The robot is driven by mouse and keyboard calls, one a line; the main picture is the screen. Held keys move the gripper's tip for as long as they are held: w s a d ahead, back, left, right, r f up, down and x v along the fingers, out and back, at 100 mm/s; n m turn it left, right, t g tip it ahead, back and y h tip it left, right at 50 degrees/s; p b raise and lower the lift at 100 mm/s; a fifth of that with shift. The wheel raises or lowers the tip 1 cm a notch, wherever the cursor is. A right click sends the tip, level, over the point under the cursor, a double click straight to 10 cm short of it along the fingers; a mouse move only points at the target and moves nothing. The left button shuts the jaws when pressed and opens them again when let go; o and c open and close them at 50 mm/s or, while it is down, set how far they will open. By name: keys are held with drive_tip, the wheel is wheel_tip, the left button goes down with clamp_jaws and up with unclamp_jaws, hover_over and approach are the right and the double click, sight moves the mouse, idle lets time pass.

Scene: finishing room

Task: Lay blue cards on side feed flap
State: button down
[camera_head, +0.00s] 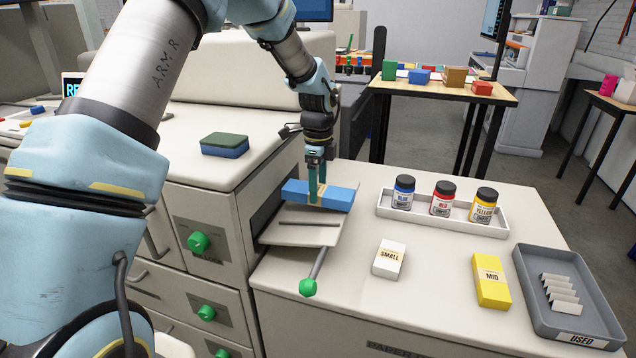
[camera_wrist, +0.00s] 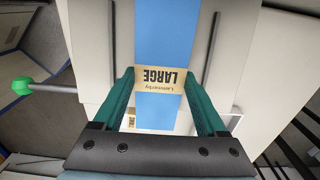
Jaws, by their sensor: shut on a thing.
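The blue cards (camera_head: 331,197) form a long blue block with a cream band marked LARGE. In the wrist view the blue cards (camera_wrist: 168,40) run between my fingers. My gripper (camera_head: 317,200) points down and is shut on them across the band; it also shows in the wrist view (camera_wrist: 158,88). The side feed flap (camera_head: 300,236) is a pale, slotted plate sticking out from the machine's side, with a green-knobbed lever (camera_head: 308,287) at its front. The blue cards are over the flap's back part. I cannot tell whether they touch it.
A white box marked SMALL (camera_head: 389,259) and a yellow box marked MID (camera_head: 491,281) stand on the right counter. A white tray (camera_head: 440,222) holds blue, red and yellow bottles. A grey tray marked USED (camera_head: 590,326) holds several pale pieces. A sponge-like block (camera_head: 225,145) lies on the machine top.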

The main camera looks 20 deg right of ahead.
drive_tip(key=shift+f, duration=0.55)
unclamp_jaws()
drive_tip(key=shift+r, duration=0.1)
wheel_tip(320, 180, up, 13)
drive_tip(key=b, duration=0.2)
drive_tip(key=shift+b, duration=0.35)
idle(0.3)
